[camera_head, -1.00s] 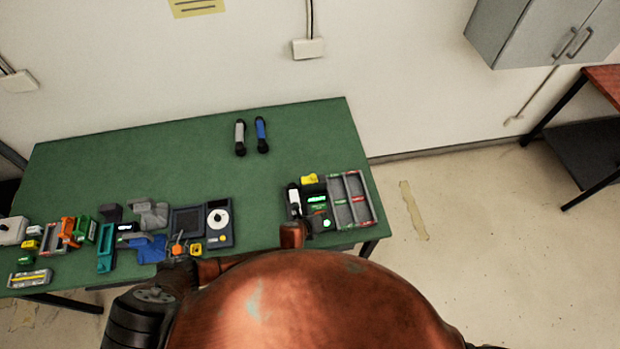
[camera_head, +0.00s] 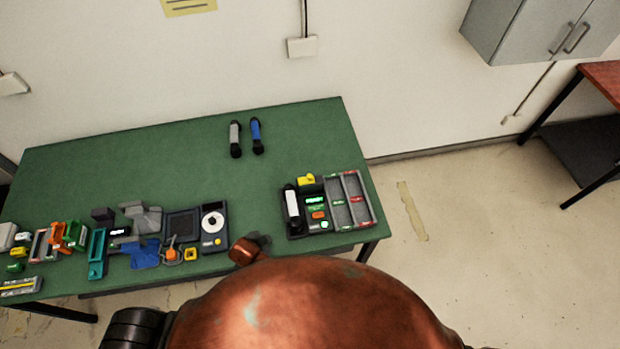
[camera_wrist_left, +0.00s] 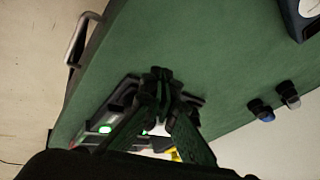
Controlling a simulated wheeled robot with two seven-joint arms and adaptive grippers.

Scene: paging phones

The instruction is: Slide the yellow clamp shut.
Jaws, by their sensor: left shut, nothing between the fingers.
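A small yellow piece (camera_head: 306,180), which looks like the yellow clamp, sits at the back edge of the dark dock (camera_head: 296,233) on the right part of the table. It is too small to tell how far it is shut. A bit of yellow (camera_wrist_left: 175,155) also shows in the left wrist view, partly hidden behind my fingers. My left gripper (camera_wrist_left: 165,85) is shut and empty, its fingertips above the green table beside the dock. My right gripper is out of view.
Grey trays (camera_head: 341,210) adjoin the dock on the right. Left of the dock are a device with a white dial (camera_head: 214,220), a teal holder (camera_head: 97,253) and several small parts. The table's middle is clear.

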